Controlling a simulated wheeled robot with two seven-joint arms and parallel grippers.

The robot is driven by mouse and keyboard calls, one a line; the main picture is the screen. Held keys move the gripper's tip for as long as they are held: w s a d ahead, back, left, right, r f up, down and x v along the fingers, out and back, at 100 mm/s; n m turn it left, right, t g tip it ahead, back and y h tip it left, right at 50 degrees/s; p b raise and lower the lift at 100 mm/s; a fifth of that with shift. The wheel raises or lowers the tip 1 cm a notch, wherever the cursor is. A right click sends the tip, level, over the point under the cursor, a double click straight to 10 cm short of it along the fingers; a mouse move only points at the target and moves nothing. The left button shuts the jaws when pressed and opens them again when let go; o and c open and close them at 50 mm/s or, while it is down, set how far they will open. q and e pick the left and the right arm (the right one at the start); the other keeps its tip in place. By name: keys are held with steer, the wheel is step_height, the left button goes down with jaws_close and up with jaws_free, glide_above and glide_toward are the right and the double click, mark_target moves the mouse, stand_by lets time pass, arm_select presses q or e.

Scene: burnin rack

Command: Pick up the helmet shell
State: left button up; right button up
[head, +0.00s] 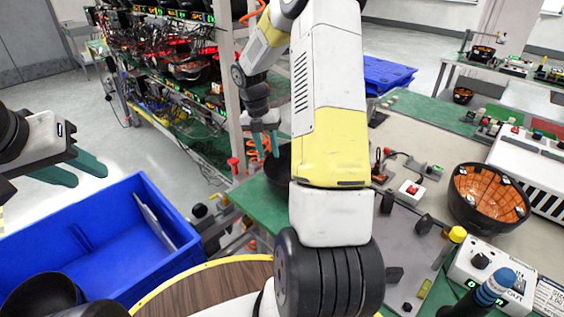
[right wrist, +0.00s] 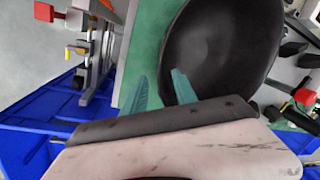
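A dark, bowl-like helmet shell (right wrist: 222,45) fills the upper middle of the right wrist view, resting on a green surface. In the head view it is mostly hidden behind my right arm; a dark edge (head: 280,168) shows. My right gripper (right wrist: 158,75) is open, with one finger over the green surface and the other in front of the shell, near its rim. I cannot tell whether they touch. In the head view its fingers (head: 267,150) point down beside the shell. My left gripper (head: 90,176) is open and empty above the blue bin (head: 95,235).
Another dark shell with an orange lining (head: 488,197) stands on the bench at the right. A cable-filled rack (head: 180,75) stands behind. A control box (head: 490,270) and fixtures crowd the bench's right front.

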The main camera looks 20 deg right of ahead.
mark_target(271, 162)
steer(key=f, duration=0.4)
steer(key=shift+s+d+f, duration=0.3)
steer(key=shift+s+f, duration=0.05)
steer(key=shift+f, duration=0.05)
jaws_close()
stand_by(1.0)
